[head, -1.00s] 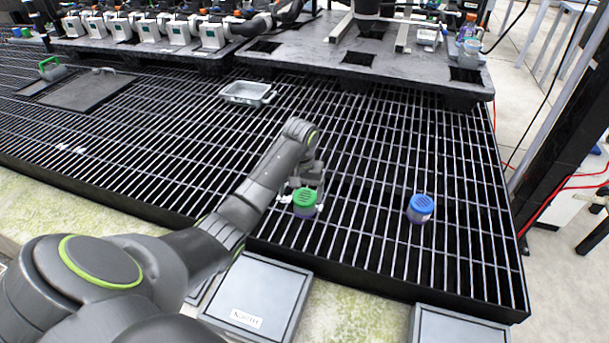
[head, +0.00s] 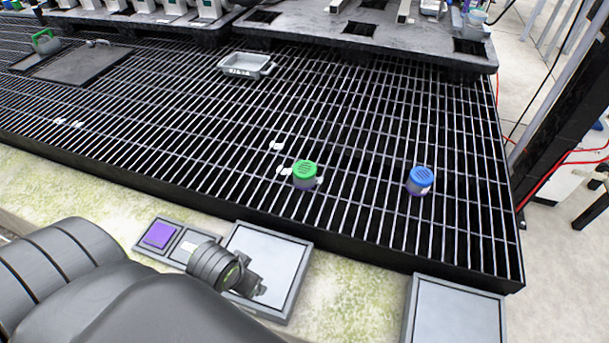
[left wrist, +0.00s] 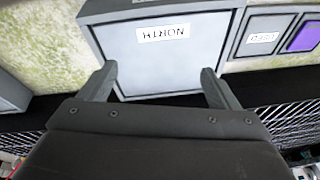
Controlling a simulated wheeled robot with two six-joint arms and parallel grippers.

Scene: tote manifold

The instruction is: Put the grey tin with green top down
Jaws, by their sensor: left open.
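The grey tin with green top (head: 305,176) stands upright on the black grating, near its front edge. Its side looks greyish purple, and nothing holds it. My left gripper (head: 251,286) is well apart from it, lower left in the head view, over a grey pad on the mossy ledge. In the left wrist view my left gripper (left wrist: 158,82) has its two fingers spread with nothing between them. The tin does not show in that view. My right gripper is in neither view.
A blue-topped tin (head: 420,181) stands on the grating to the right. A grey tray (head: 247,66) lies further back. A pad labelled NORTH (left wrist: 160,55) and a purple square (head: 159,234) are on the ledge. The grating around the green-topped tin is mostly clear.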

